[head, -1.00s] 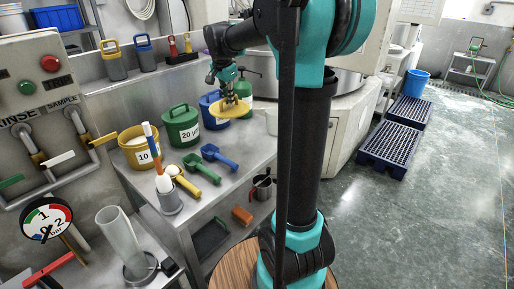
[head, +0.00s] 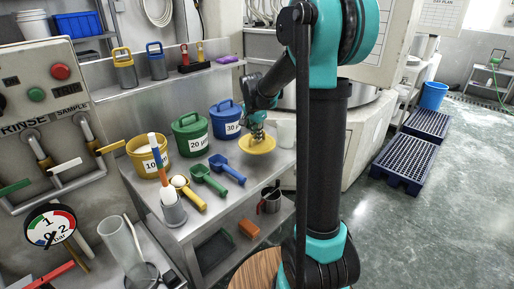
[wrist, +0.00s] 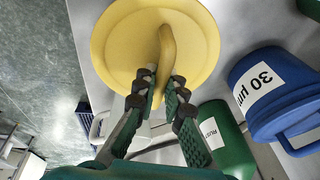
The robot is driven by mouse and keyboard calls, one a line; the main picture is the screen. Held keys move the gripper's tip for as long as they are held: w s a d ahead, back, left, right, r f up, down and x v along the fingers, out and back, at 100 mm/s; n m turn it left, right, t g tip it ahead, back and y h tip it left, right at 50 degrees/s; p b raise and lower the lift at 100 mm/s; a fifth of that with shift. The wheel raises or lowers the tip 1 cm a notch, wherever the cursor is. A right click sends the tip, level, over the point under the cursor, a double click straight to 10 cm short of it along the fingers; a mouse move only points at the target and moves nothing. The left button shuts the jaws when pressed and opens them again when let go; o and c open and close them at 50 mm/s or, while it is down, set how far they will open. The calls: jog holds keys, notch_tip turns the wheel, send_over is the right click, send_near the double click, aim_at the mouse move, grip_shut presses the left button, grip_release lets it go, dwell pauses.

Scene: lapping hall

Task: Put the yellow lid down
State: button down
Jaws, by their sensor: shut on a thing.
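The yellow lid (head: 257,146) is a round disc with a raised curved handle, held low over the steel bench to the right of the buckets. My gripper (head: 257,127) is above it. In the wrist view my gripper (wrist: 162,80) is shut on the handle of the lid (wrist: 118,45). I cannot tell whether the lid touches the bench. The yellow bucket (head: 149,164), labelled 10, stands open at the left of the bench. The green bucket (head: 191,138) and the blue bucket (head: 226,125) have their lids on.
A pale cup (head: 286,134) stands just right of the lid. A green scoop (head: 208,179), a blue scoop (head: 227,169) and a yellow scoop (head: 189,194) lie in front of the buckets. A green bottle (wrist: 222,135) shows near my gripper in the wrist view.

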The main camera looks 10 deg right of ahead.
aim_at(257, 143)
jog(key=shift+f, duration=2.95)
jog(key=shift+f, duration=0.1)
jog(key=c, duration=1.6)
grip_release()
jog(key=v, duration=1.2)
jog(key=s+d+f+n, duration=0.1)
jog(key=s+f+n, duration=0.2)
jog(key=s, duration=0.6)
jog(key=s+d+f+n+y, duration=0.1)
jog(key=s+f+n, duration=0.3)
jog(key=s, duration=0.5)
jog(key=s+d+f+n+t, duration=0.1)
jog(key=s+d+f+n, duration=0.1)
jog(key=s+f+n, duration=0.2)
jog(key=s+f, duration=0.3)
jog(key=s, duration=0.2)
jog(key=shift+s+d, duration=0.1)
